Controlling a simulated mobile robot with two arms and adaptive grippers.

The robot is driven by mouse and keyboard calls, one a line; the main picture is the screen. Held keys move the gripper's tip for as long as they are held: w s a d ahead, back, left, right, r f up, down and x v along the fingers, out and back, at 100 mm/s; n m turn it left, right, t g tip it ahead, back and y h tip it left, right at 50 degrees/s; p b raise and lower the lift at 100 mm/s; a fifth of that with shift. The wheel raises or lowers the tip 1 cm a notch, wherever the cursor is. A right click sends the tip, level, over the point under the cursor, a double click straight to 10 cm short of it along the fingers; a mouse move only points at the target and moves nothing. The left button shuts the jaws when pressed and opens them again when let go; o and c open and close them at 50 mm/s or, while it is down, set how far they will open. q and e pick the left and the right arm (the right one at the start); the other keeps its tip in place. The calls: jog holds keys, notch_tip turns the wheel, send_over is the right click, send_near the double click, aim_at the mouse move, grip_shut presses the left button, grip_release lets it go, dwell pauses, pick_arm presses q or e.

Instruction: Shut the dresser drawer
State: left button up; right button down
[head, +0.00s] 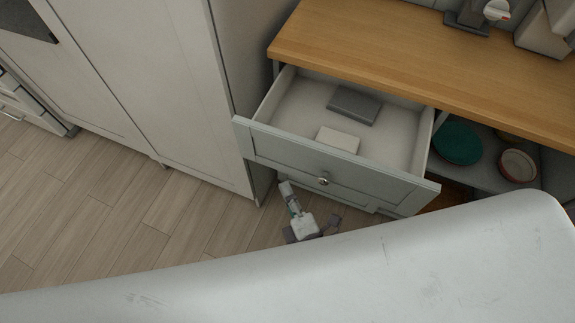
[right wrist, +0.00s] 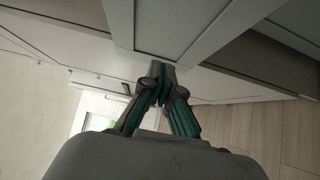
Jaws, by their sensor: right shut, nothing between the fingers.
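The dresser drawer (head: 284,157) is pulled well out from under the wooden top, its pale grey front carrying a round knob (head: 323,181). A dark grey box (head: 354,105) and a white box (head: 338,140) lie inside it. My right gripper (head: 286,187) is shut and empty, low in front of the drawer front, left of the knob. In the right wrist view, its fingertips (right wrist: 162,74) are together close to a pale panel (right wrist: 185,25); I cannot tell if they touch. My left gripper is not in view.
The wooden dresser top (head: 385,45) overhangs the drawer. Right of the drawer, an open shelf holds a teal dish (head: 457,143) and a red-rimmed bowl (head: 518,165). A tall pale cabinet (head: 185,90) stands to the left. The plank floor (head: 110,220) in front of it looks clear.

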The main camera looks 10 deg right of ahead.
aim_at(287, 157)
jog(key=w, duration=0.3)
jog(key=w+d, duration=0.1)
jog(key=w, duration=0.1)
jog(key=shift+w+p, duration=0.3)
jog(key=shift+p, duration=0.05)
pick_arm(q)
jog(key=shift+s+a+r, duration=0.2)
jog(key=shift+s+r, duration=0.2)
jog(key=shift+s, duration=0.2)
pick_arm(e)
jog(key=shift+w+d, duration=0.3)
jog(key=shift+w, duration=0.15)
